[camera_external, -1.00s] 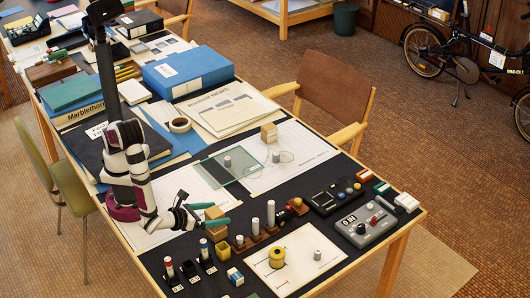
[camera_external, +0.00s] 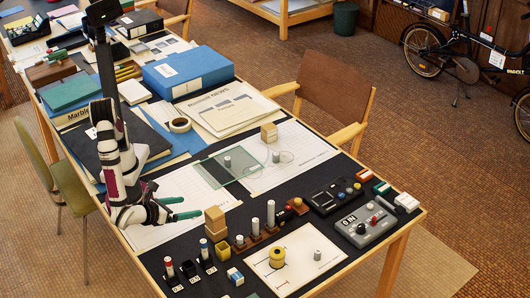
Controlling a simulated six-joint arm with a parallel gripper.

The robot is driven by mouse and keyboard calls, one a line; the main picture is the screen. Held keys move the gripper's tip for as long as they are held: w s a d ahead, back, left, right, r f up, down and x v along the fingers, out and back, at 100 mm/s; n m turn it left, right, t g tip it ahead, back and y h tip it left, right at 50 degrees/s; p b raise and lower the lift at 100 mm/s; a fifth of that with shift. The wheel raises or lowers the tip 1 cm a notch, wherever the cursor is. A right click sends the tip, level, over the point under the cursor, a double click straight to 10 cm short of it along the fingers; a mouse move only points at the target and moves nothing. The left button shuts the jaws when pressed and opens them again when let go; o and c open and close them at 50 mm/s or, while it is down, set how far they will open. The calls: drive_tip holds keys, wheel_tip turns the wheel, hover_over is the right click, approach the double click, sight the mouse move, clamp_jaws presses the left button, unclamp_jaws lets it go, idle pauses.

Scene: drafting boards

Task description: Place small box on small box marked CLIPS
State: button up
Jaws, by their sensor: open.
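Two small tan cardboard boxes stand one on the other near the front middle of the table. The upper small box (camera_external: 214,213) rests on the lower small box (camera_external: 216,231), roughly lined up with it. A third small tan box (camera_external: 268,132) stands farther back on the white sheet. No CLIPS marking can be read on any of them at this size. My gripper (camera_external: 182,208) is open and empty, its green fingers just left of the stack and apart from it.
A yellow open cup (camera_external: 222,249) stands right in front of the stack. A wooden rack with white cylinders (camera_external: 255,229) is to its right. A green transparent sheet (camera_external: 237,166) lies behind. Black holders with pegs (camera_external: 190,270) stand at the front left.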

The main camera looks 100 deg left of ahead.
drive_tip(key=s+a+r+n+g+h, duration=0.4)
drive_tip(key=s+a+n, duration=0.2)
drive_tip(key=a+n, duration=0.2)
drive_tip(key=s+a+r+n+g+h, duration=0.4)
drive_tip(key=s+a+n, duration=0.2)
drive_tip(key=a+n, duration=0.3)
drive_tip(key=shift+r+n, duration=0.2)
drive_tip(key=shift+n, duration=1)
drive_tip(key=shift+s, duration=0.1)
